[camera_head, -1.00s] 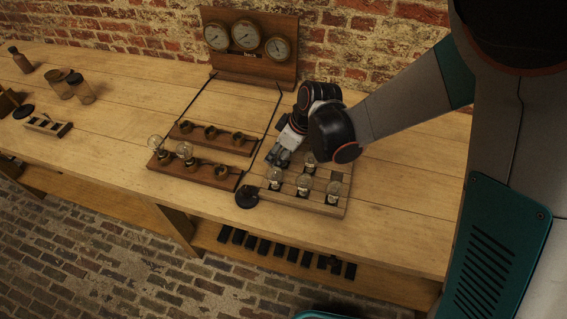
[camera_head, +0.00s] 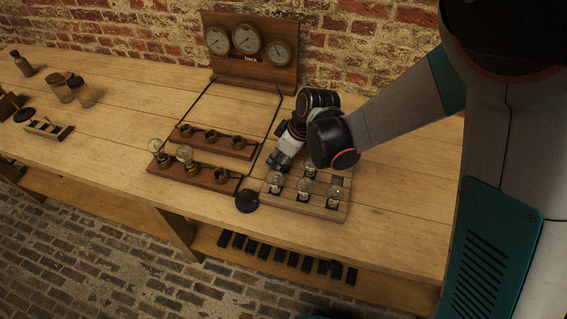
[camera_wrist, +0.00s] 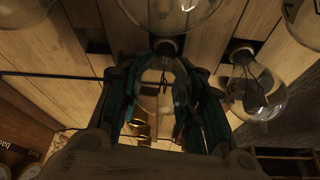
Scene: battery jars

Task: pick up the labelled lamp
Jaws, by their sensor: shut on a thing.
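Several clear glass lamps stand in the wooden tray (camera_head: 307,213). They include a front-left lamp (camera_head: 276,184), a middle lamp (camera_head: 304,188), a right lamp (camera_head: 335,193) and a rear lamp (camera_head: 310,169). My gripper (camera_head: 279,162) is low over the tray's back left. In the wrist view its teal fingers are shut on a glass lamp (camera_wrist: 160,93), mostly hidden in the head view. I cannot make out a label on it, nor whether it is clear of the tray. Two other lamps (camera_wrist: 170,14) (camera_wrist: 255,92) show close by in the wrist view.
Left of the tray, a wooden socket strip (camera_head: 205,178) holds two lamps (camera_head: 156,147) (camera_head: 184,154). A second strip (camera_head: 215,143) lies behind it. A gauge board (camera_head: 252,73) stands at the back. A black disc (camera_head: 247,201) lies near the tray's front-left corner.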

